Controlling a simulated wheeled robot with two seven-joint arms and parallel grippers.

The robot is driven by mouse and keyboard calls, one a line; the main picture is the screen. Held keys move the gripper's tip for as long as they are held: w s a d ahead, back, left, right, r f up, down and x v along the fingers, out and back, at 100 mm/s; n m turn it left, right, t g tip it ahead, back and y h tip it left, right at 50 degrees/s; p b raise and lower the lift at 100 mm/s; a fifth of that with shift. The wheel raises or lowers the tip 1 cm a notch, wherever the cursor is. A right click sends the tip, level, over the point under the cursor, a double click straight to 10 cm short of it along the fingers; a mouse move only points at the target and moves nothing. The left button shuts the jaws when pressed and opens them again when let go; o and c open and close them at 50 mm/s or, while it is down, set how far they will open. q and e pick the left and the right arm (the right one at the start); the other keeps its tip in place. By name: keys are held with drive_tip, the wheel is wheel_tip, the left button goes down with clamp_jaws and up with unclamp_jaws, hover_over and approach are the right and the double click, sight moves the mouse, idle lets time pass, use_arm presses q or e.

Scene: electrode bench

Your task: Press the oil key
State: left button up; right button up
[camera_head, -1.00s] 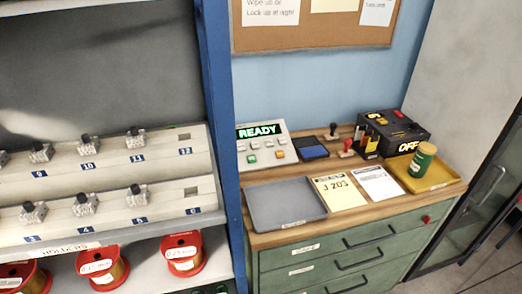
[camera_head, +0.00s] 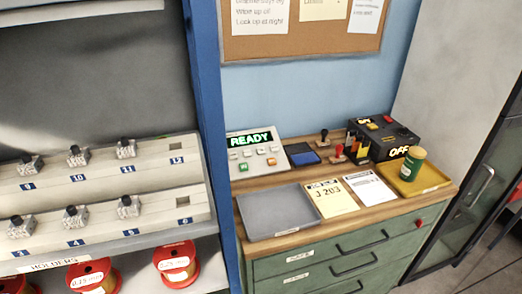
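A sloped grey key panel (camera_head: 256,155) stands at the back left of the wooden bench top. Its lit display (camera_head: 249,138) reads READY in green. Below the display are several small keys: a green key (camera_head: 243,167), an orange key (camera_head: 272,161) and paler ones. The key labels are too small to read, so I cannot tell which is the oil key. Neither of my grippers is in view.
A grey tray (camera_head: 278,212), cards (camera_head: 331,198), a blue pad (camera_head: 301,154), stamps (camera_head: 338,153), a black box reading OFF (camera_head: 385,137) and a yellow tray (camera_head: 428,181) with a green jar (camera_head: 412,163) share the bench. A blue rack post (camera_head: 207,120) stands left.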

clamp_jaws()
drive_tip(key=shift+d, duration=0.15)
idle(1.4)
